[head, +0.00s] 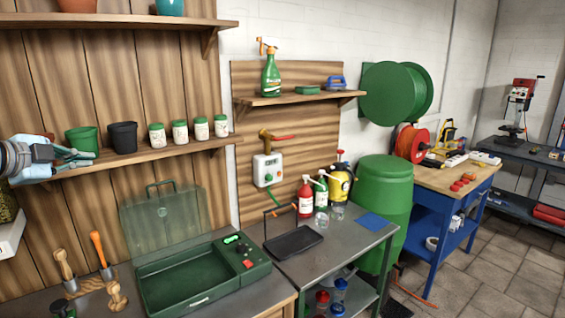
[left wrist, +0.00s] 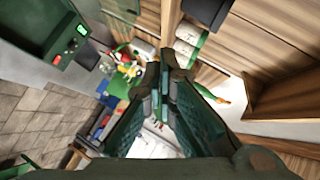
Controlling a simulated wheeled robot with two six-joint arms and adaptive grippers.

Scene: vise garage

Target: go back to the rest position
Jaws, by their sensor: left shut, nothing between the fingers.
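My left gripper (head: 80,158) is at the left edge of the head view, in front of the wooden wall and level with the lower shelf. It looks pale blue and grey there, and its wrist is cut off by the edge. In the left wrist view its dark green fingers (left wrist: 165,75) come together and hold nothing. My right gripper is in neither view.
The lower shelf (head: 150,156) with pots and several jars is close to my left gripper. Below stand a green case (head: 195,280) with a clear lid, a grey bench (head: 335,255) with bottles, and a green barrel (head: 385,195). Floor (head: 500,265) is clear at right.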

